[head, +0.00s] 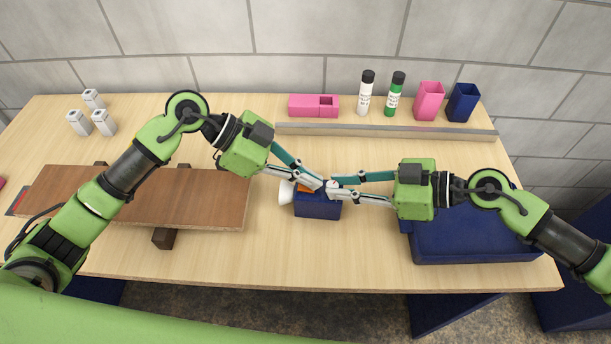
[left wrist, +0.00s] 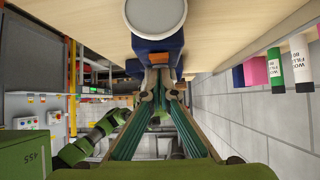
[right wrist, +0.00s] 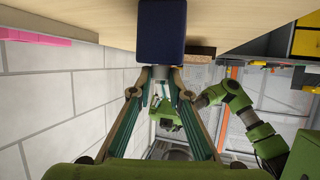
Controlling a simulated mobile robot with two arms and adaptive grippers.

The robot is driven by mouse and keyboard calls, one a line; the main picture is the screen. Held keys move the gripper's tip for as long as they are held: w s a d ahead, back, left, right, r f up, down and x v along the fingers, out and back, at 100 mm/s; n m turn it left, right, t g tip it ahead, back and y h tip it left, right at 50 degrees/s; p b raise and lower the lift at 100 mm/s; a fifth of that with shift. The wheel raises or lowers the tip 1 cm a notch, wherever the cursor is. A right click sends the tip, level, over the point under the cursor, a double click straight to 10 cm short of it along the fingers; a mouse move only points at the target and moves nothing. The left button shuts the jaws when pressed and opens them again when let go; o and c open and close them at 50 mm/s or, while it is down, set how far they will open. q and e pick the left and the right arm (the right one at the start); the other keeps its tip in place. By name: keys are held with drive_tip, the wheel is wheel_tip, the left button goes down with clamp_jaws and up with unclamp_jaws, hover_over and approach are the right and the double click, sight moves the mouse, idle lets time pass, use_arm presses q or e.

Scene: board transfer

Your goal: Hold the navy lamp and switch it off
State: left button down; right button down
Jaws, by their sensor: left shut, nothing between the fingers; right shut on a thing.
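The navy lamp (head: 318,210) stands near the front middle of the table, with its white round lens (head: 286,192) facing left. A small orange part (head: 305,188) shows on its top. My left gripper (head: 322,187) is shut and empty, its tips at the lamp's top beside the orange part; I cannot tell if they touch. In the left wrist view the lens (left wrist: 157,14) and the orange part (left wrist: 158,67) show just beyond the tips. My right gripper (head: 335,188) is shut on the lamp from the right. In the right wrist view the navy body (right wrist: 162,32) is right at its tips.
A brown board (head: 150,205) lies on supports at the left. A navy tray (head: 475,240) is at the right. A grey rail (head: 390,132) runs behind, with bottles (head: 395,95), cups (head: 429,100) and a pink box (head: 313,105) farther back. White blocks (head: 92,112) stand back left.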

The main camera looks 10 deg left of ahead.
use_arm(q)
wheel_tip(320, 180, up, 5)
drive_tip(key=shift+f, duration=0.1)
drive_tip(key=d+r+v, duration=0.1)
drive_tip(key=v, duration=0.8)
drive_tip(key=shift+d+r, duration=0.2)
drive_tip(key=shift+r, duration=0.1)
use_arm(e)
drive_tip(key=c, duration=1.8)
unclamp_jaws()
